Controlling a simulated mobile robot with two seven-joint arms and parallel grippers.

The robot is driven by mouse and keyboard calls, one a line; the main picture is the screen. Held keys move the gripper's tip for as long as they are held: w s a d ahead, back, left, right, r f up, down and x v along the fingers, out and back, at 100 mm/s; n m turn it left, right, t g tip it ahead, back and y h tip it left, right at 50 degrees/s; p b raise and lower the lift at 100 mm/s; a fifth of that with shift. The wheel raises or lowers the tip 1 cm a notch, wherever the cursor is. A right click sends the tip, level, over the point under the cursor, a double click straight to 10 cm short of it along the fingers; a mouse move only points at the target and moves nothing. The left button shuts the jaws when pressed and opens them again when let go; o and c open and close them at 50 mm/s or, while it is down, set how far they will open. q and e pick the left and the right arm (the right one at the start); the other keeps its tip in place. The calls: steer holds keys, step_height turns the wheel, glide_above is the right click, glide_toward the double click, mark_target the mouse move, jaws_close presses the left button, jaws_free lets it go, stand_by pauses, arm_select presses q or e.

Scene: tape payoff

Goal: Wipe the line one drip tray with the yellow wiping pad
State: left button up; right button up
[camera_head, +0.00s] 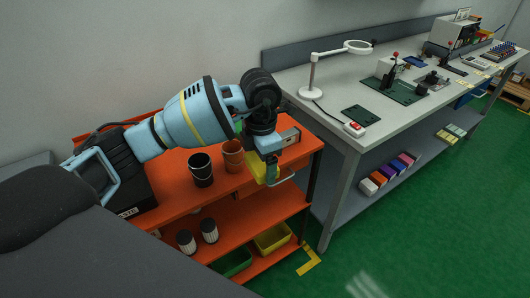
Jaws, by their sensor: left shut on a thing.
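My left gripper (270,172) reaches over the right end of the orange cart, pointing down. It is shut on a yellow thing that looks like the yellow wiping pad (256,167), partly hidden by the fingers. I cannot tell whether the pad touches the surface below. I cannot make out the line one drip tray for certain; my gripper and arm cover part of the cart top. My right gripper is out of view.
The orange cart (180,208) carries a black bucket (201,172) and a brown bucket (233,158) close to my left gripper. A grey workbench (330,87) with a magnifier lamp (314,75) stands right.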

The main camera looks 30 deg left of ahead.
arm_select(q)
steer(key=f+m, duration=0.1)
steer(key=m, duration=0.1)
steer(key=f+m, duration=0.1)
steer(key=m, duration=0.1)
steer(key=f+m, duration=0.1)
steer(key=f, duration=0.1)
steer(key=shift+s+a+f+m, duration=0.1)
steer(key=shift+s+a+m, duration=0.1)
steer(key=shift+s+m, duration=0.15)
steer(key=s+d+f+m, duration=0.2)
steer(key=s+f+m, duration=0.9)
steer(key=m, duration=1.2)
steer(key=shift+s+f, duration=0.3)
steer(key=shift+s, duration=0.55)
steer(key=shift+d, duration=0.1)
